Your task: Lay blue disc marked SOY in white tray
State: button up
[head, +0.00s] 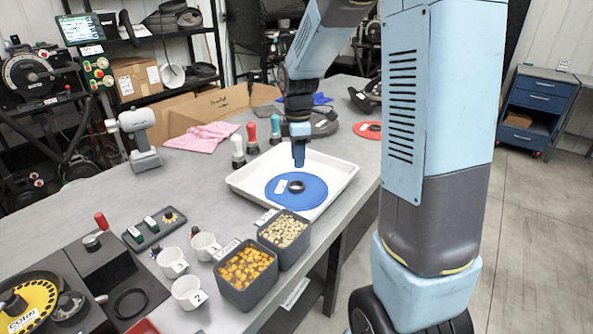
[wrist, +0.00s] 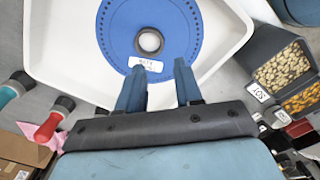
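The blue disc (head: 313,190) lies in the white tray (head: 248,179) and looks flat, near the tray's front end. Its centre hole and a small white label show; the label's print is too small to read surely. In the wrist view the disc (wrist: 112,30) is cut off by the top edge, with the tray (wrist: 62,50) around it. My gripper (head: 299,165) is above the tray, beside the disc's far edge. In the wrist view its two fingers (wrist: 158,76) stand apart with nothing held between them, the disc's near rim just beyond the tips.
Bins of yellow kernels (head: 246,268) and pale beans (head: 283,231) stand in front of the tray. Bottles with red and teal tops (head: 252,140) stand behind it. White cups (head: 187,292) and a seed meter (head: 30,305) are at front left. A red disc (head: 368,130) lies behind right.

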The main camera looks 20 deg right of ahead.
jog(key=s+r+m+t, duration=0.3)
jog(key=s+r+m, duration=0.4)
jog(key=s+r, duration=0.45)
jog(key=s+d+r+m+t, duration=0.1)
jog(key=s+r+m+t, duration=0.1)
jog(key=s+m, duration=0.7)
jog(key=s+r, duration=0.1)
jog(key=s, duration=0.3)
jog(key=shift+r+t, duration=0.3)
jog(key=shift+r, duration=0.1)
jog(key=shift+d, duration=0.1)
